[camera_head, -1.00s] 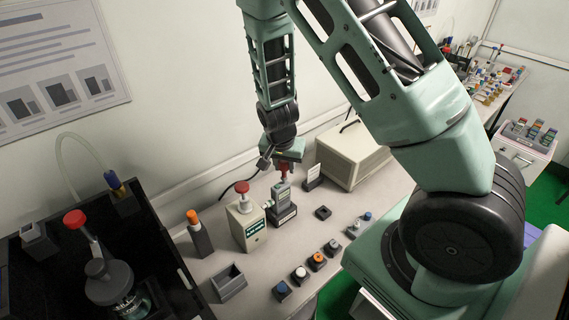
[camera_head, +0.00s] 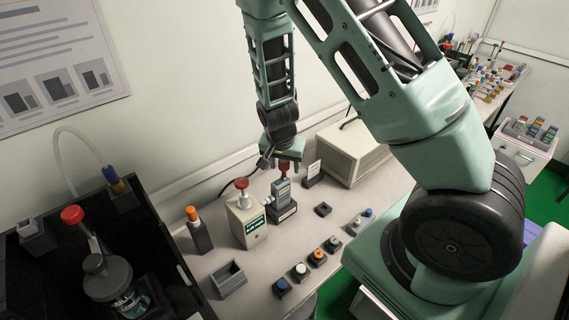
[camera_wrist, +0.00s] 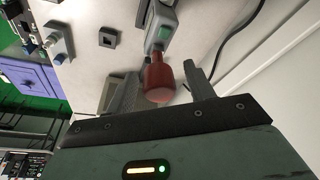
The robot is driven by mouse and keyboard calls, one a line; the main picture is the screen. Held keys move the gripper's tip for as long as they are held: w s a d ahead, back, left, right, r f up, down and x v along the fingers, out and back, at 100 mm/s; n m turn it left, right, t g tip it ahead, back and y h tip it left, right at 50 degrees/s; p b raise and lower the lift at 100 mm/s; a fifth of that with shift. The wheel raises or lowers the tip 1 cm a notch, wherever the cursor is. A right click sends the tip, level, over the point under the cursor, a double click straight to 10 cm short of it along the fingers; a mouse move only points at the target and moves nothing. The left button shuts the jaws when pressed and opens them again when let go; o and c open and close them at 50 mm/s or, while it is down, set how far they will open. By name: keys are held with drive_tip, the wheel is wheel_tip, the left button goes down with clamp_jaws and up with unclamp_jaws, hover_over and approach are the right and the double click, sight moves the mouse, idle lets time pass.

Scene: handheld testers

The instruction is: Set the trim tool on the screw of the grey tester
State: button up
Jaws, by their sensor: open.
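The grey tester (camera_head: 281,193) stands upright in a dark dock (camera_head: 283,212) on the bench, and part of it shows in the wrist view (camera_wrist: 169,22). A red-handled tool, seemingly the trim tool (camera_head: 284,170), stands at the tester's top end. In the wrist view its red handle (camera_wrist: 157,78) points toward me, between my fingers. My gripper (camera_head: 281,163) is above the tester, pointing down. In the wrist view its fingers (camera_wrist: 162,72) are spread apart, with a gap visible on the right of the handle. The handle hides the screw and the tool's tip.
A beige tester (camera_head: 250,228) with a red knob stands close at left, beside an orange-topped tool in a dark holder (camera_head: 201,237). A card stand (camera_head: 313,177) and beige box (camera_head: 350,150) are behind at right. Several buttons and a grey tray (camera_head: 228,280) line the front.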

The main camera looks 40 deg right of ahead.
drive_tip(key=shift+r+p, duration=3)
drive_tip(key=shift+r, duration=0.55)
drive_tip(key=s+a+r+n+g+y+b, duration=0.1)
drive_tip(key=s+a+r+n+y+b, duration=0.2)
drive_tip(key=a, duration=0.7)
drive_tip(key=s+a+r+n+y+b, duration=0.1)
drive_tip(key=s+a+r+n, duration=0.4)
drive_tip(key=a, duration=0.4)
drive_tip(key=s+a+r+n+b, duration=0.1)
drive_tip(key=s+a+n, duration=0.2)
drive_tip(key=s+n, duration=0.2)
drive_tip(key=s+a+r+n+b, duration=0.1)
drive_tip(key=s+n, duration=0.4)
drive_tip(key=s, duration=0.6)
drive_tip(key=shift+s+a+r+n+g+h+b, duration=0.3)
drive_tip(key=shift+a+r+g+h+b, duration=0.1)
drive_tip(key=shift+a+r, duration=0.5)
